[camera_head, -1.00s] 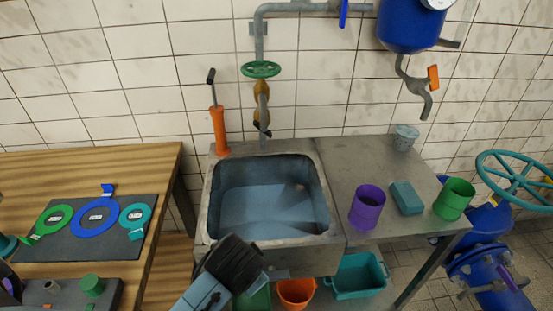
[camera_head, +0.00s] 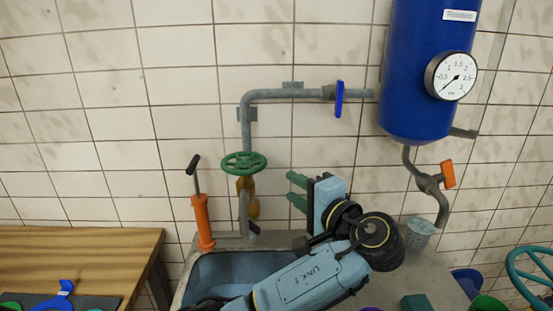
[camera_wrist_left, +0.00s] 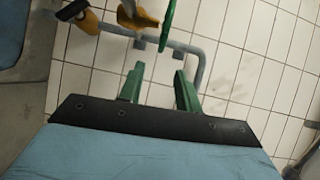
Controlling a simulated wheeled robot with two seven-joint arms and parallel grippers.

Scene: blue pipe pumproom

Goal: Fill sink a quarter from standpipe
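The sink (camera_head: 190,277) stands against the wall; my left arm covers much of its basin, and I cannot tell the water level. Above it is the grey standpipe (camera_head: 248,130) with a green handwheel (camera_head: 244,163), a brass body (camera_head: 252,206) and a spout. My left gripper (camera_head: 290,190), with green fingers, is open and empty, to the right of the handwheel and apart from it. In the left wrist view the fingers (camera_wrist_left: 159,78) are spread, with the edge of the handwheel (camera_wrist_left: 170,18) and the brass body (camera_wrist_left: 140,19) beyond. My right gripper is not in view.
A blue-handled valve (camera_head: 339,98) sits on the pipe. A blue tank (camera_head: 416,80) with a gauge (camera_head: 451,76) and orange-handled outlet (camera_head: 447,174) hangs right. An orange hand pump (camera_head: 202,220) stands left of the standpipe. A grey bucket (camera_head: 420,233) is below the outlet.

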